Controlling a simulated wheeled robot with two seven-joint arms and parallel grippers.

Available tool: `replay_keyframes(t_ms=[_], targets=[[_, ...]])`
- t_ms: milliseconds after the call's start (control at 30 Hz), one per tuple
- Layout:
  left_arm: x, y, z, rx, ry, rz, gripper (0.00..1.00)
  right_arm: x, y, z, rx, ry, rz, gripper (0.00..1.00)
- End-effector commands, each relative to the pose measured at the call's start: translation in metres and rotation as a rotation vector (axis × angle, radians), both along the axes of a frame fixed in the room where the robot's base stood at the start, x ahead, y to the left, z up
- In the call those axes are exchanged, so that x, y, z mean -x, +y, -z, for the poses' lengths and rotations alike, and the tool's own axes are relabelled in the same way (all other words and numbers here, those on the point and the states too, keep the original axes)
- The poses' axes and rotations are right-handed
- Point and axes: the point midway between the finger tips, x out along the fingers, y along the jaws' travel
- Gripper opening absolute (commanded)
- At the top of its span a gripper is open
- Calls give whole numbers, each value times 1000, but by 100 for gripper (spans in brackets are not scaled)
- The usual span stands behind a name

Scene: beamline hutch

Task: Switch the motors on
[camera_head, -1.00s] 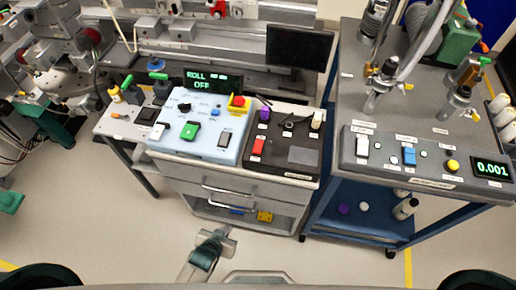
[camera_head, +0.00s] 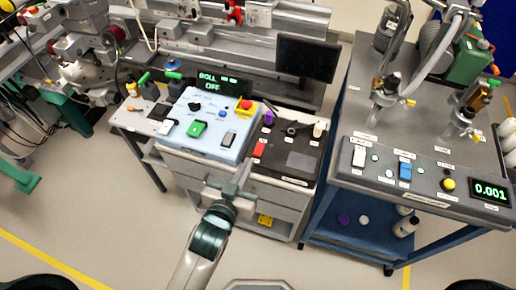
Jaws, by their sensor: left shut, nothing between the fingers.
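The labels are too small to read, so I cannot tell which control is for the motors. My left gripper (camera_head: 241,176) is shut and empty in front of the cart, near the box's front edge, and hides part of the drawers. My right gripper is not in view.
A dark panel (camera_head: 302,160) with a red switch (camera_head: 259,150) adjoins the box on the right. A black monitor (camera_head: 306,58) stands behind. The floor in front is clear.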

Motion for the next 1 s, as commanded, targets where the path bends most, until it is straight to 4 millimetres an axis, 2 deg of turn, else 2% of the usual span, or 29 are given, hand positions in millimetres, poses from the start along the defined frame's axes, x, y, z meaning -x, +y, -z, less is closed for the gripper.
replay_keyframes(t_ms=[33, 133, 633, 833, 1000], targets=[[0, -1, -10, 8, -16, 1, 0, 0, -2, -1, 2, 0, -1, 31], [0, -2, -20, 15, -32, 1, 0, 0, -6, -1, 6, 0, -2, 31], [-4, -4, -20, 15, -33, 1, 0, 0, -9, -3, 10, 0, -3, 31], [-20, -9, -17, 15, -32, 1, 0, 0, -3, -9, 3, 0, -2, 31], [-44, -16, -12, 15, -34, 1, 0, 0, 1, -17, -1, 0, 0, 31]])
